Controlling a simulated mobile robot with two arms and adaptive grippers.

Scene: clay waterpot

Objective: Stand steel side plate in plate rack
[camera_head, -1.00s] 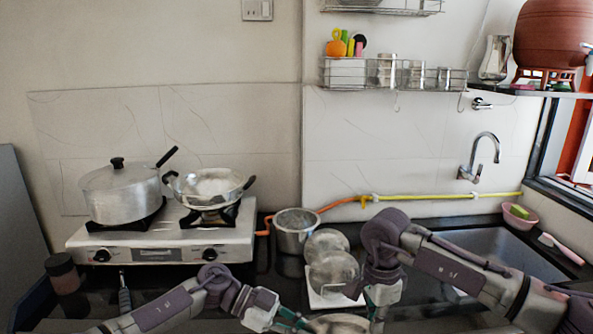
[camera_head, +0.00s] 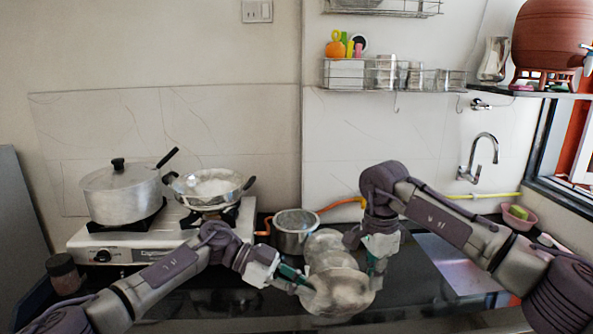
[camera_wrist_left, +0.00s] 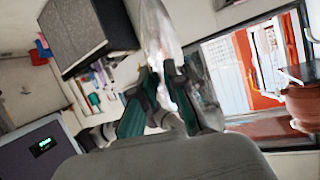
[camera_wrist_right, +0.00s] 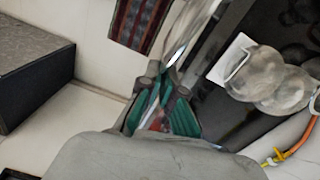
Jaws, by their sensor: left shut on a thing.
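The steel side plate (camera_head: 345,290) is held up, tilted, above the counter between my two grippers. My left gripper (camera_head: 303,284) is shut on its left rim; the rim also shows between those fingers in the left wrist view (camera_wrist_left: 163,40). My right gripper (camera_head: 373,278) is at the plate's right rim. In the right wrist view the rim (camera_wrist_right: 180,42) runs between its fingertips, but whether they press on it is unclear. The white plate rack (camera_wrist_right: 232,58) shows in the right wrist view, with steel plates (camera_wrist_right: 258,75) standing at it. In the head view the held plate largely hides the rack.
A steel pot (camera_head: 295,235) stands just behind the rack area. The stove (camera_head: 150,242) with a lidded pot (camera_head: 120,192) and a pan (camera_head: 210,187) is at left. The sink (camera_head: 455,268) is at right. A yellow-orange hose (camera_head: 480,195) runs along the wall.

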